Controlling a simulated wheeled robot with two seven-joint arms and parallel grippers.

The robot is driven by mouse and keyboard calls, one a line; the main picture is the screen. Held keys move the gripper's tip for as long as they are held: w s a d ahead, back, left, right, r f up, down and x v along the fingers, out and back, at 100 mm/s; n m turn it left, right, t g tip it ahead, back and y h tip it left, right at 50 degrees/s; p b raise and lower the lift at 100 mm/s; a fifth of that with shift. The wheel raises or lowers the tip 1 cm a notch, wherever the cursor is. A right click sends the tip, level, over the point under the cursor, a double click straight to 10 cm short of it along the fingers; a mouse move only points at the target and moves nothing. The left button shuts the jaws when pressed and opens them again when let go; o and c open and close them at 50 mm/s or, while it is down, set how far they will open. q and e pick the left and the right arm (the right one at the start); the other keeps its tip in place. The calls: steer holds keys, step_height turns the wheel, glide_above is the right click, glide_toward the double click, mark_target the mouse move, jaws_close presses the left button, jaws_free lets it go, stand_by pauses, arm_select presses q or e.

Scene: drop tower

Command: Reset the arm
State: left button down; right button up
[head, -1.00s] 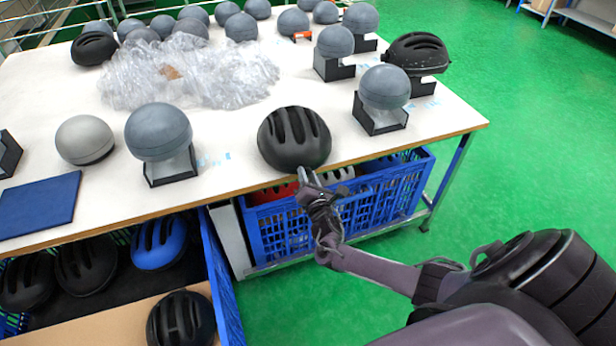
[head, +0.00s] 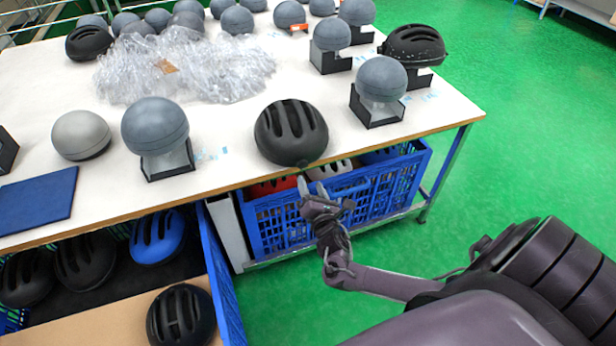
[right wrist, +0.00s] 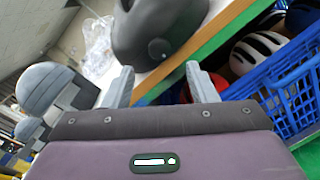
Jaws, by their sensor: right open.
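My right gripper (head: 312,188) is open and empty. It hangs in front of the table's front edge, just below a black helmet (head: 291,133) that rests on the white tabletop. In the right wrist view, the two fingers (right wrist: 165,85) stand apart, with the black helmet (right wrist: 160,30) beyond them and nothing between them. A clear gap shows between the fingertips and the helmet in that view. My left gripper is not in view.
A blue crate (head: 385,206) with helmets stands under the table (head: 235,165). Grey head forms, including one on a black stand (head: 380,82), and clear plastic wrap (head: 190,68) cover the tabletop. Green floor (head: 540,130) at the right is free.

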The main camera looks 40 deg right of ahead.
steer(key=shift+s+a, duration=0.15)
steer(key=shift+s, duration=0.25)
